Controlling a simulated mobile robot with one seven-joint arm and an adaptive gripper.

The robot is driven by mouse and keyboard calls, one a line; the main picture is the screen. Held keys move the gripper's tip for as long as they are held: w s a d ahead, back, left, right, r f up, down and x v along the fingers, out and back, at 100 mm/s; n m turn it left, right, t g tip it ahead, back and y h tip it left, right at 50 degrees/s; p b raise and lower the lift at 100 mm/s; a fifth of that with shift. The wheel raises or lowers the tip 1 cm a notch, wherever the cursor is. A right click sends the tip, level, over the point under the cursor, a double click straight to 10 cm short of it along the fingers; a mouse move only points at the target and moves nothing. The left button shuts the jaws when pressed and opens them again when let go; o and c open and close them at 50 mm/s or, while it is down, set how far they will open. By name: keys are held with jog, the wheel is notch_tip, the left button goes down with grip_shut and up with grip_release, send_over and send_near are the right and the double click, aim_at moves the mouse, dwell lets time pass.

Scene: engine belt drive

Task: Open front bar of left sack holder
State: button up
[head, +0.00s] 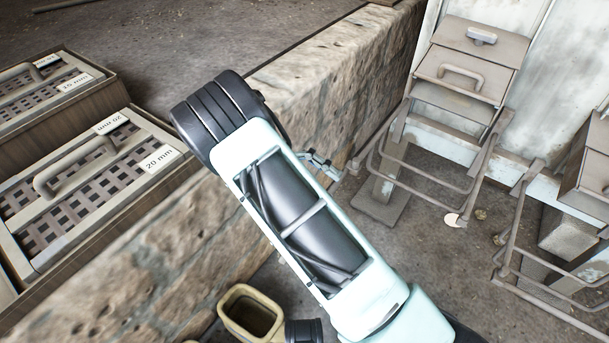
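The left sack holder (493,133) is a brown metal frame below a chute box on the whitish wall at the right. Its front bars (420,180) stick out toward me and to the left as bent rods. My gripper (335,171) shows only as a small grey-blue tip past my arm, close to the left end of the front bars. I cannot tell whether it touches them. The rest of my gripper is hidden behind my arm, so I cannot tell its opening.
A second sack holder (513,232) stands at the right edge. A stone wall (335,70) runs beneath my arm. Sieve trays (90,195) labelled "20 mm" lie at the left. A yellowish open container (228,300) is at the bottom. Floor between wall and holders is mostly free.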

jog(key=shift+w+r, duration=0.25)
jog(key=shift+r, duration=0.7)
jog(key=c, duration=0.8)
jog(key=shift+w+a, duration=0.2)
jog(key=c, duration=0.6)
jog(key=shift+o, duration=0.2)
jog(key=shift+w+a+r+b, duration=0.1)
jog(key=shift+w+a+b, duration=0.1)
jog(key=shift+w+a, duration=0.55)
jog(key=shift+w+a+r+b, duration=0.15)
jog(key=shift+w+a, duration=0.25)
jog(key=shift+a, duration=0.55)
